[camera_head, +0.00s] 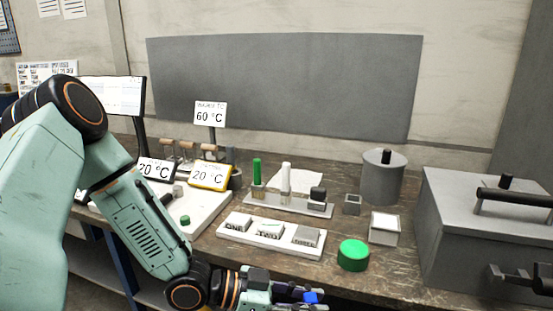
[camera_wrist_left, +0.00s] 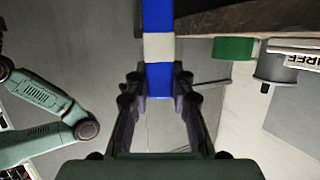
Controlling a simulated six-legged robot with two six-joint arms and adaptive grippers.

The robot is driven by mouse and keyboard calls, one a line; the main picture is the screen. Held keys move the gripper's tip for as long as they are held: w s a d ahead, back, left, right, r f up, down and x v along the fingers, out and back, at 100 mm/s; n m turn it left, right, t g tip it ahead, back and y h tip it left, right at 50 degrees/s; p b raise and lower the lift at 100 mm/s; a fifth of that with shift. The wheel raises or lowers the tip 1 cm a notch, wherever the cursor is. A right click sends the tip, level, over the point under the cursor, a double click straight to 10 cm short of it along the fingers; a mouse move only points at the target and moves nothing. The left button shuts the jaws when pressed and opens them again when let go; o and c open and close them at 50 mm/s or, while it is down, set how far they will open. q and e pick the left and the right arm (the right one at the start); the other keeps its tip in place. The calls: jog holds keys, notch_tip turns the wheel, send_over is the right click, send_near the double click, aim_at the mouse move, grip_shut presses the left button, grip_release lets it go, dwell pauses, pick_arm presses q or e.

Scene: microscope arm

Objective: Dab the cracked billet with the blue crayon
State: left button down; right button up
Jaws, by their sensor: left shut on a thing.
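My left gripper (camera_head: 300,293) is at the bottom of the head view, in front of the bench edge. It is shut on the blue crayon (camera_head: 311,298). In the left wrist view the crayon (camera_wrist_left: 158,82) is blue with a white band and stands between the fingers (camera_wrist_left: 158,88). Three grey billets, left (camera_head: 239,221), middle (camera_head: 270,230) and right (camera_head: 306,237), sit on a white tray (camera_head: 258,241) beyond the gripper. The left and middle billets carry marks; I cannot tell which is cracked. The crayon is apart from them. My right gripper is out of view.
A rack (camera_head: 284,204) behind the tray holds a green crayon (camera_head: 257,172) and a white crayon (camera_head: 286,176). A large grey box (camera_head: 470,230) fills the right side. Temperature signs stand at left.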

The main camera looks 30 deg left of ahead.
pick_arm(q)
jog(key=r+p, duration=0.1)
jog(key=w+r+p, duration=0.1)
jog(key=r+p, duration=0.1)
jog(key=shift+w+d+r+n+t+y, duration=0.2)
jog(key=shift+w+n+t+y, duration=0.15)
jog(key=shift+n+t+y, duration=0.05)
jog(key=w+a+r+n+t+y+p, duration=0.2)
jog(key=w+a+r+n+y+p, duration=0.4)
jog(key=a, duration=0.3)
jog(key=w+a+r+n+t+y+p, duration=0.3)
jog(key=w+a+r+n+y+p, duration=0.25)
jog(key=w+a+y, duration=0.3)
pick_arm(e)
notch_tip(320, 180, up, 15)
pick_arm(q)
jog(key=shift+n+h, duration=0.25)
jog(key=shift+n, duration=0.1)
jog(key=shift+s+a+f+b, duration=0.1)
jog(key=shift+a+f+b, duration=0.1)
jog(key=shift+f+b, duration=1.25)
jog(key=shift+s+a+f+b, duration=0.15)
jog(key=shift+f+b, duration=1)
jog(key=shift+b, duration=0.6)
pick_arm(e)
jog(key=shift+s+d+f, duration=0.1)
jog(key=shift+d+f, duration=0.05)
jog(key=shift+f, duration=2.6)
